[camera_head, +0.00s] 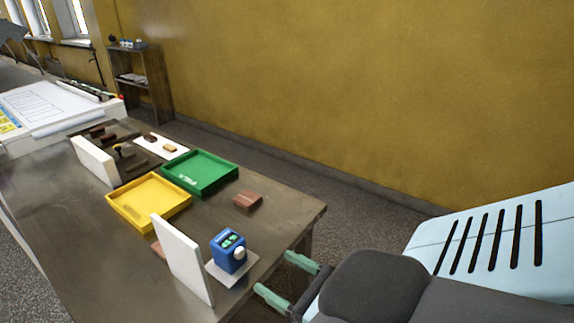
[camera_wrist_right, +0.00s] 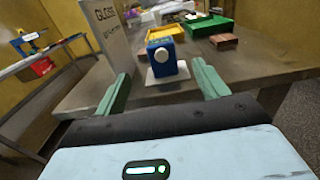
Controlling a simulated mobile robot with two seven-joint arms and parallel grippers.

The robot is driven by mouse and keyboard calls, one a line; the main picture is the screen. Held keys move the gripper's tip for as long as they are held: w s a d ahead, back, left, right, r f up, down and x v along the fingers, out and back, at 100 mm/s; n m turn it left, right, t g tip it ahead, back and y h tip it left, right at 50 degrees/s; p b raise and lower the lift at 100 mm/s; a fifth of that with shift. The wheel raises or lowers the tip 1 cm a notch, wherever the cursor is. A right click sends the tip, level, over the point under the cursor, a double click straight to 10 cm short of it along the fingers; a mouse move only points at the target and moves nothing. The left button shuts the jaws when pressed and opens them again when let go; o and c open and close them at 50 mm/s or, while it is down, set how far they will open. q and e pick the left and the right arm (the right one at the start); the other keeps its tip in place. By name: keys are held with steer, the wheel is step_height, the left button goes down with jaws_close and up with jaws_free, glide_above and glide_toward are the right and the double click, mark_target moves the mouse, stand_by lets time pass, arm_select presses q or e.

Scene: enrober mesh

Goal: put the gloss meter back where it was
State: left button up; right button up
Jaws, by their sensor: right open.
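The gloss meter, a small blue box (camera_head: 228,252) with green marks on top and a white round knob, stands upright on a pale flat plate (camera_head: 219,276) near the table's right end. In the right wrist view the meter (camera_wrist_right: 166,42) appears beyond and between my fingertips, with its knob facing me. My right gripper (camera_head: 274,273) is open and empty just off the table's edge, apart from the meter. An upright white panel (camera_head: 182,262) stands beside the meter; in the wrist view it (camera_wrist_right: 104,32) carries lettering beginning "GLOSS". My left gripper is not in view.
On the table (camera_head: 85,226) are a yellow tray (camera_head: 128,221), a green tray (camera_head: 188,187), a brown block (camera_head: 247,200) and a second white panel (camera_head: 95,162). Dark pieces lie farther back. Bare tabletop lies between the brown block and the meter.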

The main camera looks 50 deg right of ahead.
steer(key=s+a+f+m+g+h, duration=0.1)
steer(key=s+f+m+g, duration=0.25)
steer(key=f+m, duration=0.65)
steer(key=s+f+m+g, duration=0.3)
steer(key=s+f+m, duration=0.2)
steer(key=f+m, duration=0.45)
steer(key=s+a+f+m+g+y, duration=0.1)
steer(key=s+a+f+m+g, duration=0.3)
steer(key=s+a+f+m, duration=0.5)
step_height(320, 180, down, 2)
steer(key=s+m, duration=0.2)
steer(key=m, duration=0.4)
steer(key=shift+f+y, duration=0.2)
steer(key=shift+y, duration=0.2)
